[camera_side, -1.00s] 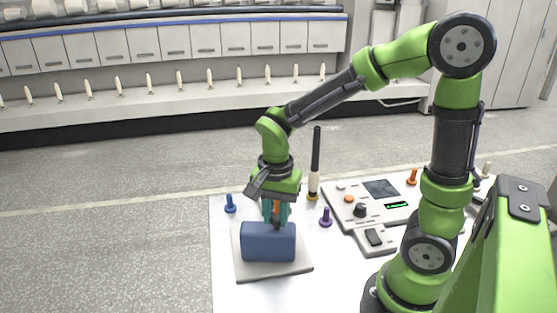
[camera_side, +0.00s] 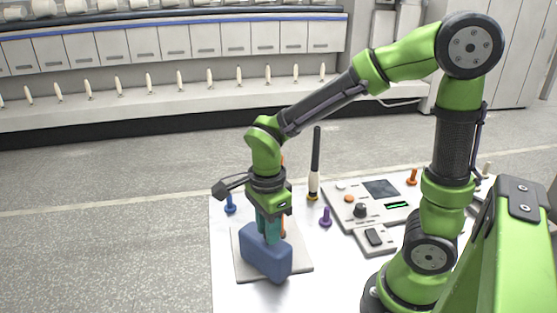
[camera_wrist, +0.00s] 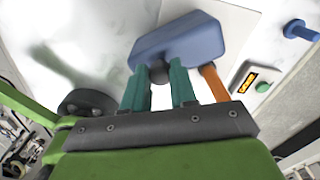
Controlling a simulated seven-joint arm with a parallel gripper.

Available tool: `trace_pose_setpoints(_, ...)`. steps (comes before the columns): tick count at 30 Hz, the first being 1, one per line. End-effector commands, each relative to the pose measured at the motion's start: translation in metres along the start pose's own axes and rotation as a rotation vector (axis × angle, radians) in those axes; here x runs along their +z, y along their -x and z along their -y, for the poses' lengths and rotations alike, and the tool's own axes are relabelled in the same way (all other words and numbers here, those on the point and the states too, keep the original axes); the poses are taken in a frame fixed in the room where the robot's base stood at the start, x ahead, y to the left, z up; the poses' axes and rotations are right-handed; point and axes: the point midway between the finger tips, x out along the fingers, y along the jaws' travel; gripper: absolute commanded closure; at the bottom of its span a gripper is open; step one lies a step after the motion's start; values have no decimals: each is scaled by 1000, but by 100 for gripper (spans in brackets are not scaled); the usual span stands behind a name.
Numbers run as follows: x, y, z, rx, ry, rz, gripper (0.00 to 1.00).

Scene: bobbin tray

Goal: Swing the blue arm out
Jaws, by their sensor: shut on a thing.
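The blue arm (camera_side: 265,255) is a thick, rounded block. It sits at an angle above a light grey square base plate (camera_side: 299,262), and its near end points toward the front right. My gripper (camera_side: 268,232) is above it with teal fingers pointing down. An orange post (camera_wrist: 213,82) stands beside the right finger. The fingers hide most of the post and knob in the side view.
A blue peg (camera_side: 230,204), a purple peg (camera_side: 325,217) and a black-and-white upright rod (camera_side: 315,165) stand behind the plate. A control panel (camera_side: 340,212) with knobs and a screen lies to the right.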

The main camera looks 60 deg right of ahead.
Motion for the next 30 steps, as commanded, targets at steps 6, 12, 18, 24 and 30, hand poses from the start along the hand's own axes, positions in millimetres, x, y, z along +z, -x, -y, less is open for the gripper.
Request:
trace_pose_setpoints(6, 2, 2, 0, 0, -31, 1, 100)
trace_pose_setpoints(12, 2, 2, -1, 1, -33, 2, 100)
trace_pose_setpoints(18, 3, 2, -1, 0, -32, 3, 66)
trace_pose_setpoints(24, 2, 1, -1, 1, -30, 1, 48)
trace_pose_setpoints(30, 2, 1, 0, 0, -29, 1, 48)
